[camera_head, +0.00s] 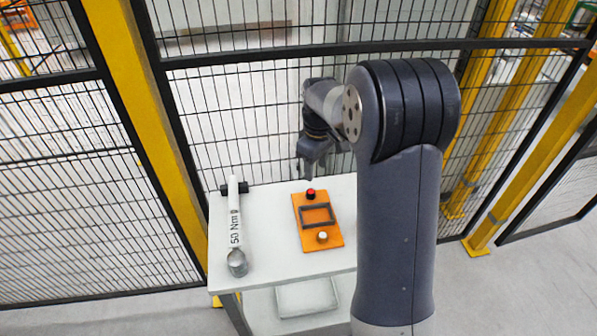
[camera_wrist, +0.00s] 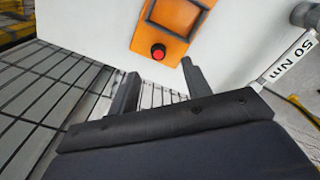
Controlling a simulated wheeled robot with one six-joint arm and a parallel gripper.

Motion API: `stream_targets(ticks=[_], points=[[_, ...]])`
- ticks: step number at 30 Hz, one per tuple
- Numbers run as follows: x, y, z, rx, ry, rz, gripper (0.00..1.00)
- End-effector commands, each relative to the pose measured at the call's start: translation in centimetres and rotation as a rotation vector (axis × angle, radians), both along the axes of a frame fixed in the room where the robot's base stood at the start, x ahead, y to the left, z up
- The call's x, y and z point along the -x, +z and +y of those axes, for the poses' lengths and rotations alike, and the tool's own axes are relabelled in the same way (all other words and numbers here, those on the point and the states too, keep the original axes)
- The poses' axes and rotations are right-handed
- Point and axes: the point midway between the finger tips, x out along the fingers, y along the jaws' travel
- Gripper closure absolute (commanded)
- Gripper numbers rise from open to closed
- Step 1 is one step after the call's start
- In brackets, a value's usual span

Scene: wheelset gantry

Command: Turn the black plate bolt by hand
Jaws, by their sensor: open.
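An orange plate (camera_head: 332,238) lies on the white table, with a black rectangular frame (camera_head: 303,229) on it. A red-topped bolt (camera_head: 310,194) is at its far end and a white-topped one (camera_head: 322,236) at its near end. No black-topped bolt shows. My gripper (camera_head: 304,175) is open and empty, above the table's far edge, just beyond the red-topped bolt. In the wrist view, my gripper's (camera_wrist: 160,69) fingers stand apart, and the red-topped bolt (camera_wrist: 158,51) shows ahead between the tips, with a gap. The orange plate (camera_wrist: 172,16) is partly cut off there.
A torque wrench (camera_head: 235,215) marked 50 Nm lies at the table's left side; part of it shows in the wrist view (camera_wrist: 289,62). The white table (camera_head: 275,259) is clear between wrench and plate. Mesh fencing (camera_head: 235,110) and a yellow post (camera_head: 130,90) stand close behind.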

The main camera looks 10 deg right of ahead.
Motion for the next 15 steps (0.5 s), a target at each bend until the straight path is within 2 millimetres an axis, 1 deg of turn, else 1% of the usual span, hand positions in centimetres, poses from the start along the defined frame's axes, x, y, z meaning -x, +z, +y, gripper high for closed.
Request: stream_targets(ticks=[1, 3, 8, 11, 15], points=[[-0.6, 0.0, 0.1, 0.001, 0.016, 0.007, 0.54], [-1.1, -0.1, 0.1, 0.002, 0.032, 0.011, 0.54], [-1.4, -1.2, 0.1, 0.002, 0.041, 0.015, 0.54], [-1.3, -2.8, 0.1, 0.002, 0.04, 0.016, 0.54], [-1.2, -5.5, 0.1, 0.002, 0.039, 0.018, 0.54]])
